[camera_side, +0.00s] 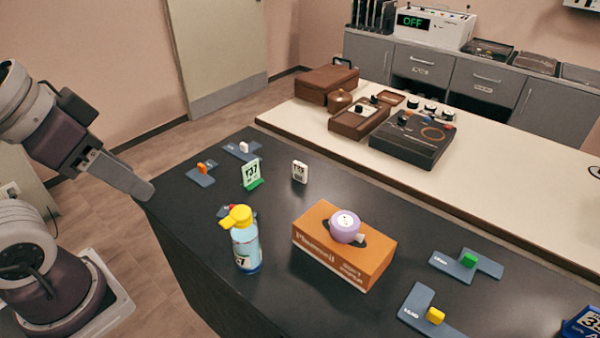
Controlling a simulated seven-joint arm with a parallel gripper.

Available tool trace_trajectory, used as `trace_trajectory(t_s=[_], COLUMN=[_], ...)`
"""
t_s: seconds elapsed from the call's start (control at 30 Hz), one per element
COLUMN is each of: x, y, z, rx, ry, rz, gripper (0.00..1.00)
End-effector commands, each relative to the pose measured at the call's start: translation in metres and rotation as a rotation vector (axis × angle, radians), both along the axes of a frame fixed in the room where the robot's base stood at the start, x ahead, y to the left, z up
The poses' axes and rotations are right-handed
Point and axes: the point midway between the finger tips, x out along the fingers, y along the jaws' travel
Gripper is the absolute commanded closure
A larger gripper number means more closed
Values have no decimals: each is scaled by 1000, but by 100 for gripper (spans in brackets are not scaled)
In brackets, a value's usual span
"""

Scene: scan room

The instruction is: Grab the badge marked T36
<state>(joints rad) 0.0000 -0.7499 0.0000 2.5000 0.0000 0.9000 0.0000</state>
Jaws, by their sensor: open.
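A small white badge (300,171) stands upright on the dark table; its dark print looks like a T and two digits, too small to read surely. A green and white badge (252,174) marked T37 stands to its left. A blue badge (583,324) with a number like 39 is cut off at the lower right corner. I cannot confirm which badge reads T36. My gripper (143,191) is at the table's left corner, left of and well apart from the badges. It is open, with nothing visible in it.
A yellow-capped bottle (245,248) partly hides a small red and blue thing (223,211). An orange box (340,255) carries a purple round object (345,226). Blue-grey pieces with coloured knobs lie left (201,174) and right (466,264). The dark table (180,215) is clear near my gripper.

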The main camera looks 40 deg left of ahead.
Motion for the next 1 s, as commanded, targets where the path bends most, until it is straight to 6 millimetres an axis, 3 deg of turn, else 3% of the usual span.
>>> trace_trajectory(t_s=[0.03,0.1,0.37,0.47,0.57,0.67,0.73,0.8,0.9,1.0], x=[0,0,0,20,86,176,236,288,349,387], y=[0,0,0,2,11,26,38,50,65,75], z=[0,0,0,3,5,-6,-24,-52,-104,-166], rx=[0,0,0,0,3,14,23,34,46,48], ry=[0,0,0,-16,-74,-170,-240,-309,-408,-503], rz=[0,0,0,10,40,74,91,100,98,81], gripper=[45,33,33,33,33,33,33,33,33,33])
